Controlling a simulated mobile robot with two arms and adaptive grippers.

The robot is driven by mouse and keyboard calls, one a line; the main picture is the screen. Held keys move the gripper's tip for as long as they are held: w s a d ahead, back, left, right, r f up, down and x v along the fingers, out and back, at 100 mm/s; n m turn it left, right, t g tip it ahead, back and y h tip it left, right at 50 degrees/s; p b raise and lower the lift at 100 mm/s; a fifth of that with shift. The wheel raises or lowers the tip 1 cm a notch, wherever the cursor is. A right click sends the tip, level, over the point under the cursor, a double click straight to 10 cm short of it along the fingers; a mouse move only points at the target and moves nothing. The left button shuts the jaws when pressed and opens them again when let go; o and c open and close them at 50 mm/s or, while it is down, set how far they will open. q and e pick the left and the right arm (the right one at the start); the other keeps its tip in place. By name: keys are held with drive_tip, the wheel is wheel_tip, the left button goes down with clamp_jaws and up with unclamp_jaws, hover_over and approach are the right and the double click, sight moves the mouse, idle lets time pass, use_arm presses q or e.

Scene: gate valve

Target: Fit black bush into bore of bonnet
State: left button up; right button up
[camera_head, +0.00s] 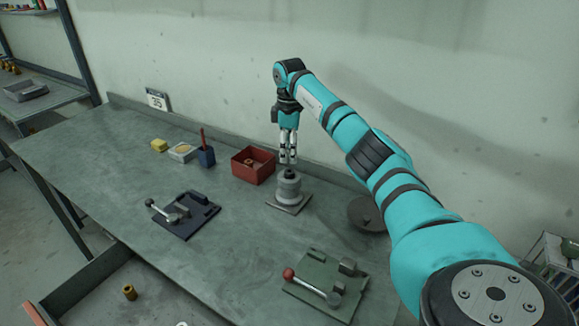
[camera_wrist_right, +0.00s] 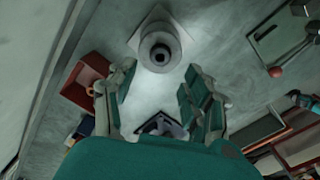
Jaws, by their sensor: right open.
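The grey round bonnet (camera_head: 288,190) stands upright on a square plate on the bench. In the right wrist view the bonnet (camera_wrist_right: 145,42) is seen from above. A small black piece, apparently the black bush (camera_head: 289,174), shows at the bonnet's top. From above, a dark ring (camera_wrist_right: 160,54) shows at its centre; I cannot tell how deep it sits. My right gripper (camera_head: 288,160) points down just above the bonnet. Its fingers (camera_wrist_right: 158,90) are apart with nothing between them.
A red box (camera_head: 240,174) with a brass-coloured ring stands just left of the bonnet. A dark blue fixture (camera_head: 196,224) and a green fixture (camera_head: 310,296) with lever clamps lie nearer. A dark disc (camera_head: 366,214) lies right, partly behind my arm. A blue cup (camera_head: 206,157) stands farther left.

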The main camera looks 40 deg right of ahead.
sight(290, 171)
wheel_tip(290, 171, up, 5)
drive_tip(key=shift+r, duration=0.15)
idle(0.5)
